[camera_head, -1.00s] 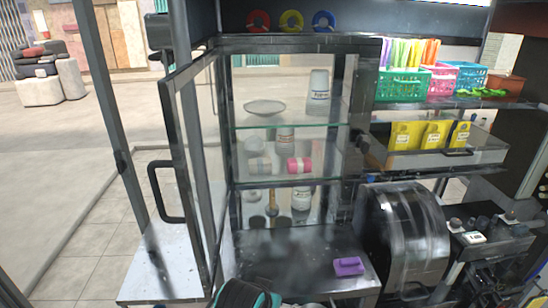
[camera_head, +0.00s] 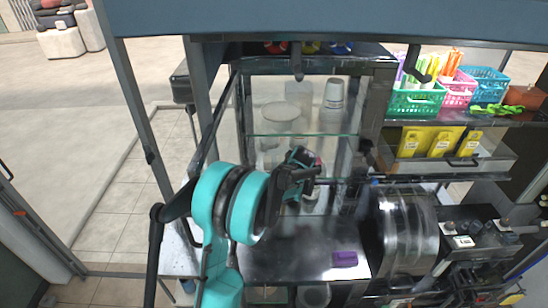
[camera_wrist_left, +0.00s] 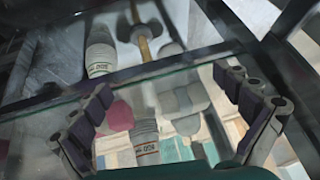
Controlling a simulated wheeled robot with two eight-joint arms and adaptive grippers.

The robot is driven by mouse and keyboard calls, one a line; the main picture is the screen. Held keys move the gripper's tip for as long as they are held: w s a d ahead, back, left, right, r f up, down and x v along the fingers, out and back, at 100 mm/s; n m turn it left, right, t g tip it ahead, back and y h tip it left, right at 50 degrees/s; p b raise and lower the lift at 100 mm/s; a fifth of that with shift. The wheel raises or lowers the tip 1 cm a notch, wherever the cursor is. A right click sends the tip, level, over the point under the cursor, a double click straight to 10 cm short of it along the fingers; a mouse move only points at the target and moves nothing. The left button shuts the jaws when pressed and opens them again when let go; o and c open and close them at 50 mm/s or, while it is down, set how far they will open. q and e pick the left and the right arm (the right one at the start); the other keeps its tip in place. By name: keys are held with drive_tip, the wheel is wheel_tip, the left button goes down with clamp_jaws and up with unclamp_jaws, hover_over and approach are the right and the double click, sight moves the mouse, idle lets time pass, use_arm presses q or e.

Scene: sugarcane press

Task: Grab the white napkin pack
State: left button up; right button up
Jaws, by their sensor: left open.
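The white napkin pack (camera_wrist_left: 182,104), with pale rounded ends and a beige band, shows in the left wrist view between the fingers of my left gripper (camera_wrist_left: 165,88). A pink pack (camera_wrist_left: 118,116) lies left of it there, close to the left finger. The fingers are spread and hold nothing; contact with the white pack cannot be told. In the head view my left gripper (camera_head: 302,172) reaches to the cabinet's middle shelf and hides most of the packs. My right gripper is not in view.
A glass shelf (camera_head: 300,135) with a plate (camera_head: 281,111) and a cup stack (camera_head: 333,94) lies above my gripper. The glass door at the left stands open. A purple block (camera_head: 345,259) lies on the counter. A metal drum (camera_head: 405,225) stands right.

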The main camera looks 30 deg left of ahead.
use_arm(q)
drive_tip(key=w+a, duration=0.4)
drive_tip(key=a, duration=0.1)
drive_tip(key=shift+w+f+p, duration=0.1)
drive_tip(key=shift+w+p, duration=0.1)
drive_tip(key=shift+p, duration=0.15)
drive_tip(key=shift+w+a, duration=0.15)
drive_tip(key=w+a, duration=0.1)
drive_tip(key=w+a+p, duration=0.1)
drive_tip(key=w+a, duration=0.1)
drive_tip(key=shift+w+a+f, duration=0.1)
drive_tip(key=shift+w+a, duration=0.05)
drive_tip(key=shift+a, duration=0.15)
drive_tip(key=shift+w+a+f, duration=0.1)
drive_tip(key=shift+a+f, duration=0.05)
drive_tip(key=shift+f, duration=0.2)
drive_tip(key=c, duration=1.1)
